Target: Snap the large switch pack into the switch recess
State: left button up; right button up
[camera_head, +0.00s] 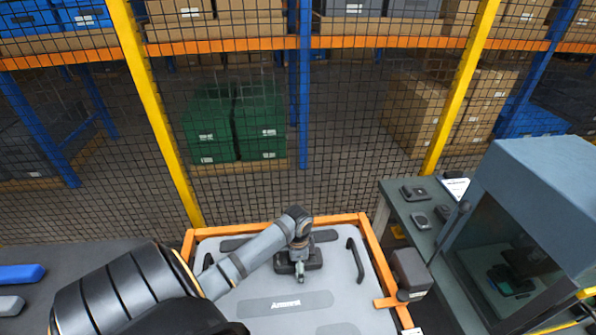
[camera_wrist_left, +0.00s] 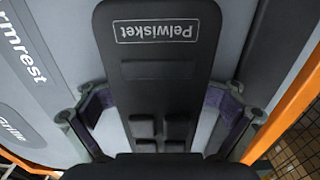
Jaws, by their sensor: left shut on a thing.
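The large switch pack (camera_wrist_left: 160,68) is a long dark block marked "Pelwisket", with several small raised switches near its lower end in the left wrist view. My left gripper (camera_wrist_left: 160,115) has a finger on each side of it and is shut on it. In the head view the gripper (camera_head: 300,270) is over the upper middle of the grey door panel (camera_head: 240,270), with the dark pack (camera_head: 315,260) around it. I cannot tell whether the pack touches the panel. The switch recess cannot be made out. My right gripper is not in view.
The panel lies in an orange frame (camera_head: 375,255). It bears a dark "Armrest" area (camera_head: 287,303) and a black handle (camera_head: 355,260). A bench (camera_head: 425,235) with small dark parts and a blue-grey machine (camera_head: 545,190) stand at right. A mesh fence (camera_head: 300,130) closes off the back.

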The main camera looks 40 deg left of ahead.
pick_arm(q)
jog(key=o, duration=1.5)
jog(key=shift+a, duration=0.1)
jog(key=shift+o, duration=0.2)
notch_tip(320, 180, up, 12)
